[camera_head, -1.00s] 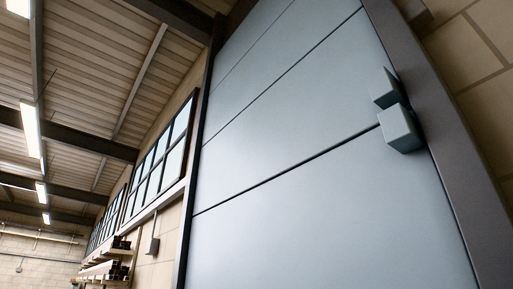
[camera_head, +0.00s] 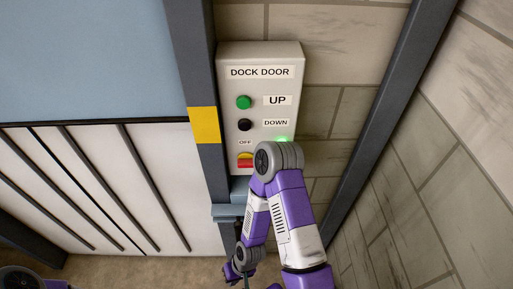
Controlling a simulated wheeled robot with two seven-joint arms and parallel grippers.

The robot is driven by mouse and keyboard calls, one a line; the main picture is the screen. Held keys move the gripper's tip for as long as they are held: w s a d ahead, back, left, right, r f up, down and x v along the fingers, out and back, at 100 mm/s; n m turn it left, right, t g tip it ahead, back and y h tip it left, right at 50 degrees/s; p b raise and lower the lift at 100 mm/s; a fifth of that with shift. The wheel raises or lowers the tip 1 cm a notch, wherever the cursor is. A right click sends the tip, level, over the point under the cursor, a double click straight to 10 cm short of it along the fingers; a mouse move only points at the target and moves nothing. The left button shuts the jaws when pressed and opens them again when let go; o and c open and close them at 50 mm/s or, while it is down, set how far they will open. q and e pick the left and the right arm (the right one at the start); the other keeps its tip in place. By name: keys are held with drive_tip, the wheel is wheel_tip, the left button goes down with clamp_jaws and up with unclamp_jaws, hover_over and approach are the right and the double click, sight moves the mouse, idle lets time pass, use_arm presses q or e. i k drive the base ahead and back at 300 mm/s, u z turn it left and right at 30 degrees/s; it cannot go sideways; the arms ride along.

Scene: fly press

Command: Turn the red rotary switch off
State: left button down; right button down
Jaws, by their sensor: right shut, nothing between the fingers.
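The red rotary switch (camera_head: 245,164) sits low on the grey control box (camera_head: 228,105), on a yellow backing under the word OFF. My right arm's grey joint covers the switch's right side, so which way it points cannot be told. A green light (camera_head: 281,139) glows to the right of the OFF label. My right arm bends in front of the box and runs down to the wrist. The left gripper is out of view.
The box is headed DOCK DOOR, with a green UP button (camera_head: 243,102) and a black DOWN button (camera_head: 245,125). A dark door post (camera_head: 207,165) with a yellow band stands left of it. Brick wall (camera_head: 340,55) lies to the right. Part of my left arm shows bottom left.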

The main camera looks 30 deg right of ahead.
sight(248, 162)
drive_tip(key=z, duration=1.05)
drive_tip(key=k, duration=0.35)
drive_tip(key=z, duration=0.1)
drive_tip(key=i, duration=0.3)
drive_tip(key=z, duration=0.45)
